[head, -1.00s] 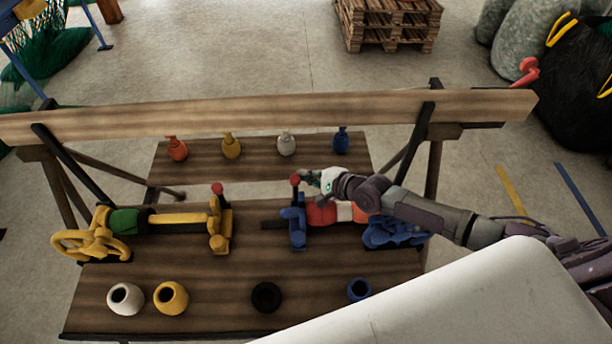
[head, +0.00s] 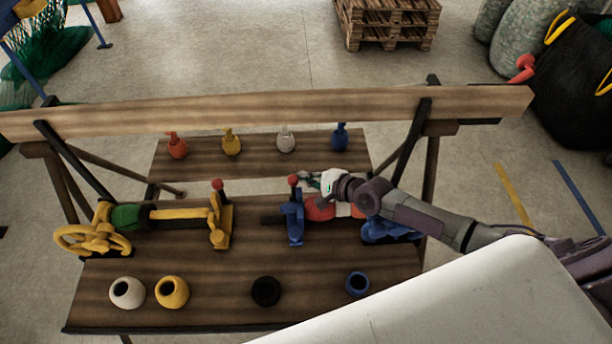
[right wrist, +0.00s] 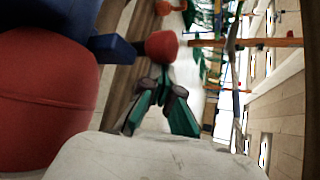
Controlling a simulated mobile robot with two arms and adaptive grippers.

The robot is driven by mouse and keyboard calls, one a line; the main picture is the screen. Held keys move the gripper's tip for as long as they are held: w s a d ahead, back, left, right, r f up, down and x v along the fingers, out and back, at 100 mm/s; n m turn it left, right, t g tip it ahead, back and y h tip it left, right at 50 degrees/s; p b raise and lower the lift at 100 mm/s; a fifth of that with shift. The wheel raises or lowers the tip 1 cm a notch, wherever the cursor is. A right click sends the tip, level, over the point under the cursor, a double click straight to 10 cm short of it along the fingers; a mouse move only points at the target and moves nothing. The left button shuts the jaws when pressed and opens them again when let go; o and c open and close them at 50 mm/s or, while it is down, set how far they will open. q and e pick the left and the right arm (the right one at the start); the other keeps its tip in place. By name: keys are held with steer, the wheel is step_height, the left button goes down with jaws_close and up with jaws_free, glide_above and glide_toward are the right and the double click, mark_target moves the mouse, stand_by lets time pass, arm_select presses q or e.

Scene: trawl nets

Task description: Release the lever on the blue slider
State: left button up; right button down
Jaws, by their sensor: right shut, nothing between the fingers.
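The blue slider (head: 295,223) stands on the right part of the wooden bench. Its lever stands upright and ends in a red knob (head: 293,180). My right gripper (head: 307,178) is shut and empty, just right of the knob; whether it touches the knob is unclear. In the right wrist view, the red knob (right wrist: 161,46) lies just beyond the fingertips (right wrist: 164,76), with part of the blue slider (right wrist: 112,48) at its left. My left gripper is not in view.
A red and white cylinder (head: 318,209) lies right of the slider, below my right gripper. A yellow slider (head: 220,222) with a red-knobbed lever stands at left. Several pots line the bench front, including a black one (head: 266,291). A wooden beam (head: 250,112) crosses behind.

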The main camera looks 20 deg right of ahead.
steer(key=shift+s+a, duration=0.1)
steer(key=v, duration=1.1)
steer(key=shift+f, duration=0.1)
steer(key=shift+s+d+r, duration=0.3)
steer(key=shift+s+d, duration=0.05)
